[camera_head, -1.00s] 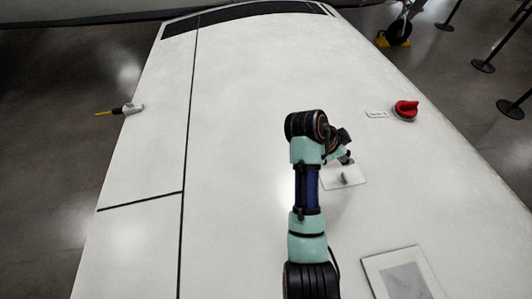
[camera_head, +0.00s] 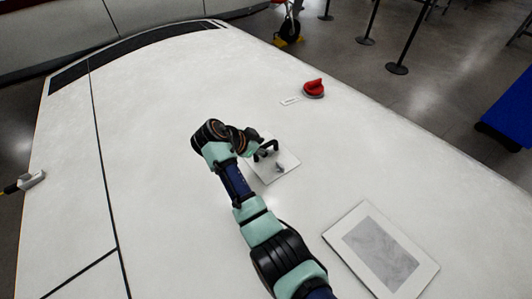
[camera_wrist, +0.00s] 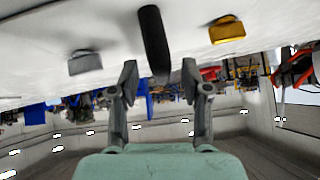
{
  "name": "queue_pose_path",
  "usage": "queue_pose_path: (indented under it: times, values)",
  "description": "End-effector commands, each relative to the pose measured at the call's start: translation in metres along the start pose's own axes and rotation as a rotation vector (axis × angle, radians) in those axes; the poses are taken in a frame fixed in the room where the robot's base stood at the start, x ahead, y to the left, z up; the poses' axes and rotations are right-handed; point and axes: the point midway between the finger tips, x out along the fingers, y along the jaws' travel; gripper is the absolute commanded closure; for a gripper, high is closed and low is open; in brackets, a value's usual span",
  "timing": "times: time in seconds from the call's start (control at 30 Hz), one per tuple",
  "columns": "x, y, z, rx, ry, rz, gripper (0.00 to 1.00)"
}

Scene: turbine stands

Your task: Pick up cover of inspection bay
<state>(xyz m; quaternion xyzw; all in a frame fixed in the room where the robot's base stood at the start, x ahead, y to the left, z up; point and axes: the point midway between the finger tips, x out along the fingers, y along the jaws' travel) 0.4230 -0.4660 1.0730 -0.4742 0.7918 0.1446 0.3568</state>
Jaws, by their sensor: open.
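A white square plate (camera_head: 267,175), which looks like the cover, lies on the white wing-like surface in the head view. A small grey handle (camera_head: 280,168) stands on it. My gripper (camera_head: 266,150) is beside this handle, over the plate's far side. Whether the fingers touch the plate cannot be told.
A framed grey panel (camera_head: 381,249) lies on the surface at the front right. A red round item (camera_head: 314,88) with a small label (camera_head: 290,101) is farther back. A grey block (camera_wrist: 85,63) and a yellow block (camera_wrist: 227,31) flank the bar in the wrist view.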

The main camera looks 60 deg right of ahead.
Motion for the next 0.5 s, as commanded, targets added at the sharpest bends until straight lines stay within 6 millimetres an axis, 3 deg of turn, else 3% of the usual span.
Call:
queue_pose_path:
  times: [0.1, 0.33, 0.5]
  values:
    - [0.0128, 0.0000, 0.0004, 0.000, -0.001, 0.000, 0.52]
    - [0.0139, -0.0004, 0.0004, 0.000, -0.001, -0.002, 0.54]
    - [0.0136, -0.0004, 0.0005, 0.000, -0.001, -0.002, 0.82]
